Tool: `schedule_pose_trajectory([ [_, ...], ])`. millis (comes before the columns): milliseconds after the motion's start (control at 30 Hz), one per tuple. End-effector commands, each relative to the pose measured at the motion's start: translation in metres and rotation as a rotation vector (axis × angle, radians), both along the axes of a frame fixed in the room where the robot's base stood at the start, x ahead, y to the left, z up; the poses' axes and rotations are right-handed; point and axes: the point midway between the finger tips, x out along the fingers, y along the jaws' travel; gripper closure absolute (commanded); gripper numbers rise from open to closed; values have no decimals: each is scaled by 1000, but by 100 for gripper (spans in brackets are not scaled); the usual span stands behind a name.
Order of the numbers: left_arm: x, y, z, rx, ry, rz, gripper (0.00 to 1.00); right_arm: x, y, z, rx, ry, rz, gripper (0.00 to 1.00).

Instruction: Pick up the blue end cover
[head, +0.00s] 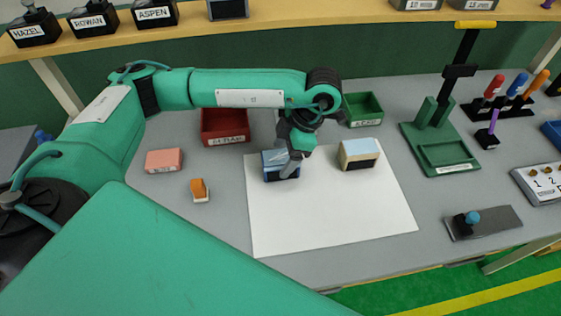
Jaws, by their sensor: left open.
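A small block with a light blue top and dark blue sides (270,174) sits on the white sheet (320,212); it looks like the blue end cover. My left gripper (289,166) points down right at this block, and its grey fingers cover the block's right part. The gripper is open. I cannot tell whether the fingers touch the block or are around it. A cream block with a light blue top and a dark front (359,153) stands to the right on the same sheet. My right gripper is not in view.
A red bin (224,127) and a green bin (362,109) stand behind the sheet. A pink block (164,160) and an orange clip (200,190) lie to the left. A green press-like stand (440,150) is at right. The sheet's front is clear.

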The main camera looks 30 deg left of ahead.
Motion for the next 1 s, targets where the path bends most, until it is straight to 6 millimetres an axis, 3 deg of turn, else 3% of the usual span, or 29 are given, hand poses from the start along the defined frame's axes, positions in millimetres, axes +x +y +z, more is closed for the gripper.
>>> schedule_pose_trajectory([
  [167,-4,5,-15,0,2,1,24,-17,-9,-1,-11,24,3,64],
  [500,-5,7,-20,1,-1,0,24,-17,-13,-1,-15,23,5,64],
  [533,-5,7,-20,1,-1,0,26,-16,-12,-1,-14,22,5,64],
  [800,-5,7,-20,0,0,0,75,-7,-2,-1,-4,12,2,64],
  [1000,-5,7,-19,1,-1,0,75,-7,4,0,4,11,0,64],
])
